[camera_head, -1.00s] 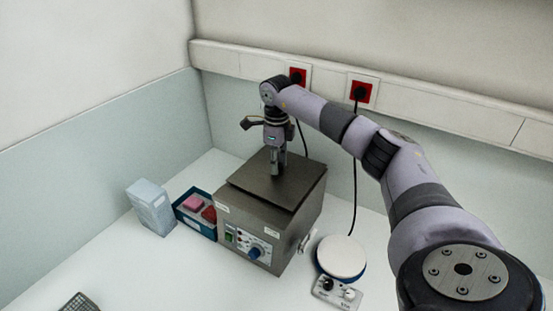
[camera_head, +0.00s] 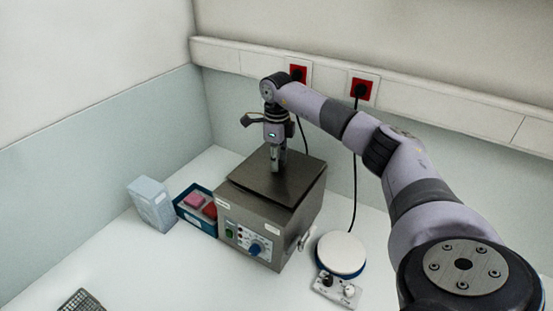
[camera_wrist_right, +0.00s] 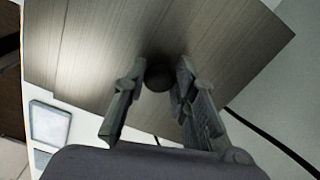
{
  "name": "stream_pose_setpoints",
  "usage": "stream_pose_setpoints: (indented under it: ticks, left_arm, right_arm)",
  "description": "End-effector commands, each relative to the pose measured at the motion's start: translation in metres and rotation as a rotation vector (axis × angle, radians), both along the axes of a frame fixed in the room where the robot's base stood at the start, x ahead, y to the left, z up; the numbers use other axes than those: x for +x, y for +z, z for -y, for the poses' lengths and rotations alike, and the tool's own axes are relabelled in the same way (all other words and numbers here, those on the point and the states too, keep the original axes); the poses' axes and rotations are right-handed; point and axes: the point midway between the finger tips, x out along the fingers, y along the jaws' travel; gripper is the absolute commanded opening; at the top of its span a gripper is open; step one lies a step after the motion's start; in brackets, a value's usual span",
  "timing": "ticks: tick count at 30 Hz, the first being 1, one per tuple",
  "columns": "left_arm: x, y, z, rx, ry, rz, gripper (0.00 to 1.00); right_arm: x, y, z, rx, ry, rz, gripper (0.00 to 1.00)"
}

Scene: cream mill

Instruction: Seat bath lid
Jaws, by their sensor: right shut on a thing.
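The bath (camera_head: 262,235) is a dark metal box with a control panel, a blue knob and a green switch on its front. Its flat dark metal lid (camera_head: 252,184) lies over the top in the head view. The lid fills much of the right wrist view (camera_wrist_right: 110,45). My right gripper (camera_head: 278,166) points down at the lid's middle and is shut on its round dark knob (camera_wrist_right: 158,76). From these views I cannot tell whether the lid is flush with the rim all round. My left gripper is not in view.
A blue tray (camera_head: 205,226) with pink and red items stands left of the bath, beside a pale blue box (camera_head: 151,204). A white-topped round plate stirrer (camera_head: 341,254) stands to the right. A wire rack (camera_head: 82,301) is at front left.

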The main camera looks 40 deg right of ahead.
Motion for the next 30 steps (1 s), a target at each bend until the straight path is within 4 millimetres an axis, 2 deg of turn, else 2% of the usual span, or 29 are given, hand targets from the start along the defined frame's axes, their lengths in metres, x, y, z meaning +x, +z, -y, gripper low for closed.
stream_pose_setpoints:
  ticks: [30]
  left_arm:
    - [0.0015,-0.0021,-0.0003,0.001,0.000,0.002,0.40]
  right_arm:
    - [0.0002,-0.0057,0.0000,0.000,0.000,0.001,0.00]
